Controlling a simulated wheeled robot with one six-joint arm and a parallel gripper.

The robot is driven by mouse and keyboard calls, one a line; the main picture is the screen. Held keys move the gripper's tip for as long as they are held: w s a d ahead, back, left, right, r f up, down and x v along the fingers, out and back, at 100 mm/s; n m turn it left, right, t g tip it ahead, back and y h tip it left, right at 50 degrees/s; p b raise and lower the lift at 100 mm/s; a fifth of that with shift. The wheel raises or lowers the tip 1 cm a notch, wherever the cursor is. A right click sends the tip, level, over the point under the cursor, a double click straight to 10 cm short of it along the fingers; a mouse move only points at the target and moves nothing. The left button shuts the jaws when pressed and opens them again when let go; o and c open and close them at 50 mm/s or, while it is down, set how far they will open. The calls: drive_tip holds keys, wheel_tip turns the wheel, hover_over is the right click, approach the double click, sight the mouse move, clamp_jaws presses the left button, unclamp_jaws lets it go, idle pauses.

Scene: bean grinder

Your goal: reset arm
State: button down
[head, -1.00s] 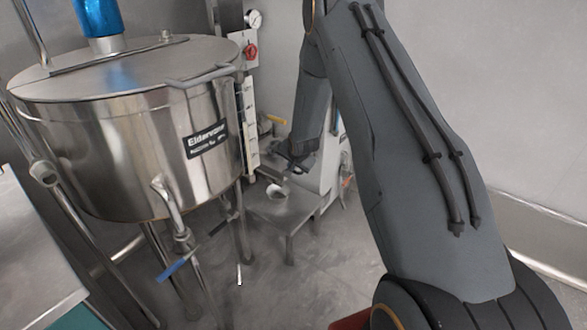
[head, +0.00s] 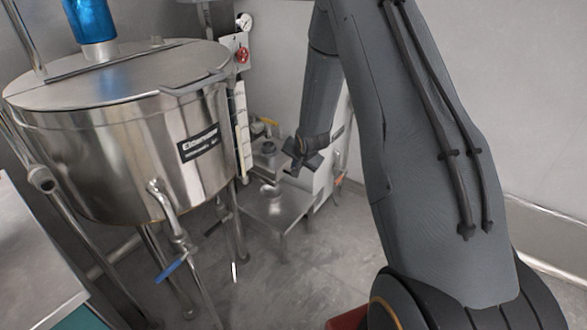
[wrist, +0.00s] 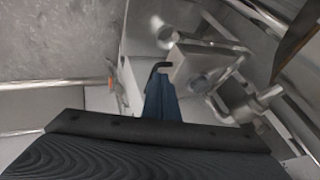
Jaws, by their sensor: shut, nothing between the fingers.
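My gripper (head: 293,169) is shut and empty. In the head view it hangs above and just right of a small steel stand, in front of the pale body of the grinder. In the wrist view my gripper (wrist: 161,68) points into the scene, with a grey metal block of the machine (wrist: 194,66) just beyond and to its right. A small pale round thing (head: 270,189) rests on the steel stand (head: 289,211); its details are too small to tell. My arm hides part of the grinder's body (head: 325,180).
A large steel vat (head: 120,150) on legs, with pipes and a blue-handled valve (head: 171,268), fills the left. A steel worktop (head: 30,250) edges the lower left. A gauge (head: 244,21) and red knob (head: 242,56) are behind. Some grey floor (head: 310,285) is clear.

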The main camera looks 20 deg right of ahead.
drive_tip(key=shift+v, duration=1.5)
drive_tip(key=s+a+r+n+g+p, duration=0.2)
drive_tip(key=s+r, duration=0.5)
drive_tip(key=s, duration=0.5)
drive_tip(key=s+a+r+n+g+p, duration=0.1)
drive_tip(key=s+a+r+n+g, duration=0.2)
drive_tip(key=s, duration=0.9)
drive_tip(key=s+a+r+n+g+p, duration=0.2)
drive_tip(key=s+a+r+n, duration=0.3)
drive_tip(key=s+r, duration=0.5)
drive_tip(key=s+a, duration=0.1)
drive_tip(key=s, duration=0.1)
drive_tip(key=shift+s+a+r+y+p, duration=0.2)
drive_tip(key=shift+s+r+y+p, duration=0.1)
drive_tip(key=shift+p, duration=0.05)
